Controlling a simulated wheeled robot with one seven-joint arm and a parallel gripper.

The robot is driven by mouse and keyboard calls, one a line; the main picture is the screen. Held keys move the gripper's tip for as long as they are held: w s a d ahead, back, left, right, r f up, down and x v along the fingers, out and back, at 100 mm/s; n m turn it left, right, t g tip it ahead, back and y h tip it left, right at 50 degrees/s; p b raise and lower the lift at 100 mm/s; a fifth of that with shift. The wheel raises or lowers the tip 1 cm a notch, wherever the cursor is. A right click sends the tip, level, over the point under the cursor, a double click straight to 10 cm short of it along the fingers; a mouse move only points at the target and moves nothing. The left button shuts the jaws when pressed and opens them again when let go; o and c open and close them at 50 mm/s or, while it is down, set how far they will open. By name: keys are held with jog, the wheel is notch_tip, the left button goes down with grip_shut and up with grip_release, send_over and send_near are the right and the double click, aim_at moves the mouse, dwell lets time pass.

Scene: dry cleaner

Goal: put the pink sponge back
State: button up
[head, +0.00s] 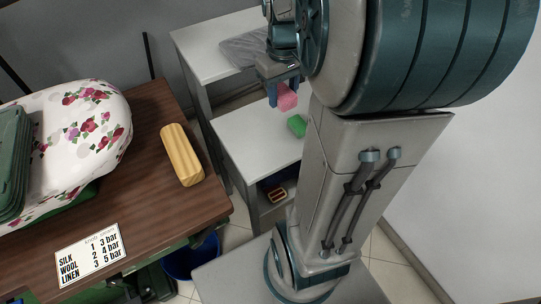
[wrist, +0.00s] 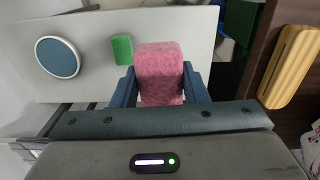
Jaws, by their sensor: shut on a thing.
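The pink sponge (head: 287,97) is held between the two blue fingers of my gripper (head: 284,82), which is shut on it. In the head view they appear over the white shelf unit, in front of its middle board. The wrist view shows the sponge (wrist: 160,70) between the fingertips (wrist: 158,84). A green sponge (head: 297,125) lies on the white middle board (head: 245,132), close to the pink one in the picture. It also shows in the wrist view (wrist: 122,49), left of the pink sponge. I cannot tell the exact height of the pink sponge above the board.
A round blue disc with a pale rim (wrist: 58,57) lies on the white surface. A grey item (head: 245,50) lies on the top board.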

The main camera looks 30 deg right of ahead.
jog(key=s+a+f+b, duration=0.1)
jog(key=s+f+b, duration=0.6)
jog(key=f+b, duration=0.15)
jog(key=b, duration=0.1)
send_over(270, 144)
notch_tip(270, 144, down, 8)
jog(key=shift+s+r, duration=0.15)
jog(key=shift+r, duration=0.05)
jog(key=shift+f, duration=0.1)
jog(key=shift+f+b, duration=0.7)
jog(key=shift+f, duration=1.25)
jog(key=shift+f, duration=0.15)
jog(key=o, duration=0.9)
